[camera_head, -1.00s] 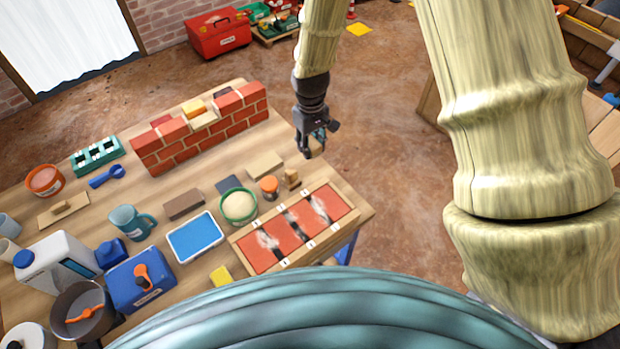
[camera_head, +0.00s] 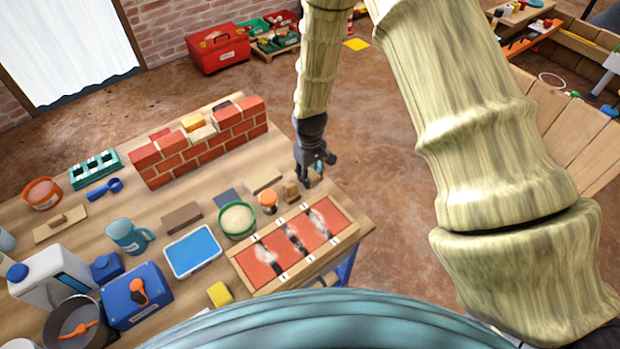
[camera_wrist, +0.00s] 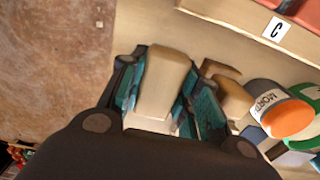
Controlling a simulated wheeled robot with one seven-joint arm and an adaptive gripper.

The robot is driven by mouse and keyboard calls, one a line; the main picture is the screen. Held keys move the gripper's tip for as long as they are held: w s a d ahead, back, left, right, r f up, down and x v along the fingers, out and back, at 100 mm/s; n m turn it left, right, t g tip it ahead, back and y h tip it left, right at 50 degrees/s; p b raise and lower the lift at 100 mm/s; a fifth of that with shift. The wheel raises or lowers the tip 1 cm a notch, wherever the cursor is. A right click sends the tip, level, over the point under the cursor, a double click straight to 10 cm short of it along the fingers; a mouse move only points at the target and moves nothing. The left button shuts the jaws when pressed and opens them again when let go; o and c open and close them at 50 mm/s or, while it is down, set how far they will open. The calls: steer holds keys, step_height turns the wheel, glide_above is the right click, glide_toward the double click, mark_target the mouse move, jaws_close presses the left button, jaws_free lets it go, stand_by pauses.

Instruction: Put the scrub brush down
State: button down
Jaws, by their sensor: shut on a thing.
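My gripper (camera_head: 314,165) is low over the far right corner of the wooden table (camera_head: 362,212). In the wrist view its teal-padded fingers (camera_wrist: 160,95) are shut on a tan block, which I take for the scrub brush (camera_wrist: 165,80). A paler part shows at its near end. In the head view only a small tan bit of the brush (camera_head: 315,180) shows under the fingers. I cannot tell whether it touches the tabletop.
A small wooden piece (camera_head: 291,191) stands close to the left of my gripper, beside an orange-capped jar (camera_head: 268,202). A red panel tray (camera_head: 273,272) lies just in front. A brick wall (camera_head: 200,150) stands behind left. Bare floor (camera_head: 400,200) lies right of the table edge.

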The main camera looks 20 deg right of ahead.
mark_target(310, 172)
steer(key=shift+f, duration=1.1)
steer(key=shift+f, duration=0.15)
steer(key=c, duration=1)
jaws_free()
steer(key=shift+c, duration=0.2)
step_height(310, 172, up, 12)
steer(key=shift+r, duration=0.15)
